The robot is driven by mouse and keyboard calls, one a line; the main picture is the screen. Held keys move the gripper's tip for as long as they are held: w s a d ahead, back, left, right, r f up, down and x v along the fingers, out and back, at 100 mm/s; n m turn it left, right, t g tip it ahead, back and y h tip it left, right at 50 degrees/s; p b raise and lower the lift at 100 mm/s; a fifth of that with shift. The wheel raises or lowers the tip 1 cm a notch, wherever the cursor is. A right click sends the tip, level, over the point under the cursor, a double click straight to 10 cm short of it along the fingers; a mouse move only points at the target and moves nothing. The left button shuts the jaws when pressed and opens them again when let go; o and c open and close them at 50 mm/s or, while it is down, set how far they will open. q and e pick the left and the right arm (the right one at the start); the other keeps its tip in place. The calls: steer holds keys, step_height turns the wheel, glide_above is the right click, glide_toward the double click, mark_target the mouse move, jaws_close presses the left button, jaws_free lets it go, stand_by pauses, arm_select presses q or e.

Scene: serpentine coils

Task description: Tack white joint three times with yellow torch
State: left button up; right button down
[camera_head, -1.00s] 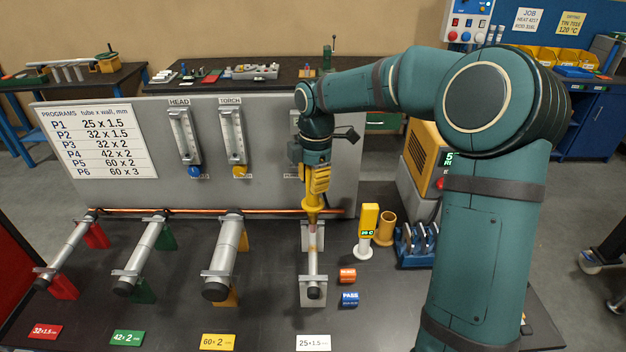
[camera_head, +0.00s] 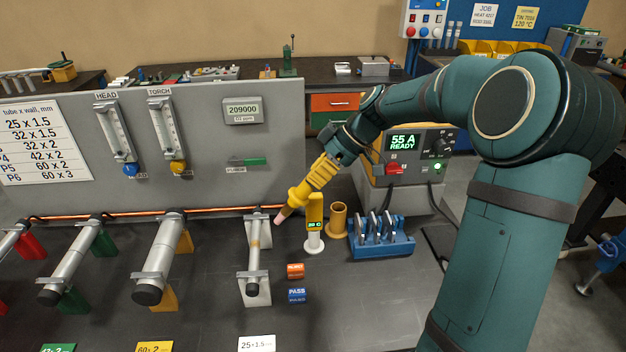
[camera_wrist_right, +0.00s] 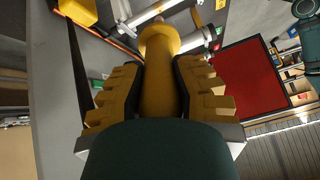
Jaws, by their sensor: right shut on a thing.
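My right gripper (camera_head: 327,170) is shut on the yellow torch (camera_head: 299,194), which also shows between the fingers in the right wrist view (camera_wrist_right: 159,75). The torch is tilted, its pale pink tip pointing down and left. The tip appears just right of the upper end of the white joint, apart from it in the picture. The white joint is a thin grey tube (camera_head: 255,257) on white supports (camera_head: 264,292), with a small yellowish patch near its upper part and a white 25 x 1.5 tag (camera_head: 257,343) in front. My left gripper is not in view.
A yellow-topped gauge (camera_head: 314,240) reading 20 C, a brass cup (camera_head: 338,220) and a blue rack (camera_head: 383,240) stand right of the joint. Orange (camera_head: 295,271) and blue (camera_head: 297,295) blocks lie beside it. The power source (camera_head: 415,160) reads 55 A READY.

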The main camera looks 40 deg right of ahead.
mark_target(294, 203)
steer(key=shift+w+a+f, duration=0.2)
steer(key=shift+a+f, duration=0.15)
steer(key=shift+f, duration=0.1)
steer(key=shift+b+x, duration=0.95)
steer(key=shift+x, duration=1.9)
steer(key=shift+f, duration=0.15)
steer(key=shift+f+b, duration=0.25)
steer(key=shift+b, duration=0.25)
steer(key=shift+w+a+f+b, duration=0.25)
steer(key=shift+a+f+b, duration=0.25)
steer(key=shift+b, duration=0.35)
steer(key=shift+a+f+b, duration=0.1)
steer(key=shift+f+b, duration=0.15)
steer(key=shift+b, duration=0.2)
stand_by(1.5)
stand_by(0.5)
